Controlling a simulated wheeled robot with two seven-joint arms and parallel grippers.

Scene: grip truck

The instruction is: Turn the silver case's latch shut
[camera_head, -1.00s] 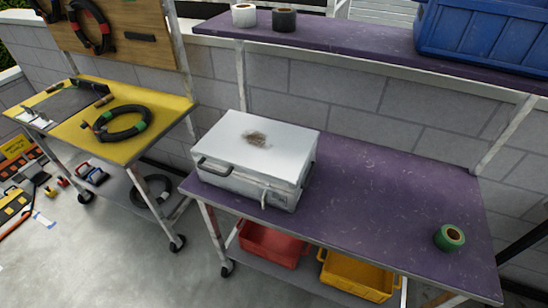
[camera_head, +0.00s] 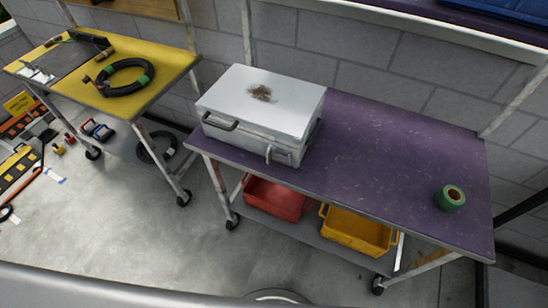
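The silver case (camera_head: 258,104) sits on the left part of the purple table (camera_head: 390,150), with its lid down. A dark smudge marks the top of the lid. A dark handle (camera_head: 220,122) is on its front face toward the left. A small pale latch (camera_head: 268,153) hangs on the front face toward the right, pointing roughly downward. Its exact turn is too small to tell. Neither of my grippers is in view.
A green tape roll (camera_head: 450,198) lies at the table's right end. A red bin (camera_head: 274,198) and a yellow bin (camera_head: 357,230) stand on the shelf below. A yellow cart (camera_head: 150,62) with a coiled cable (camera_head: 126,78) is at left. The floor in front is clear.

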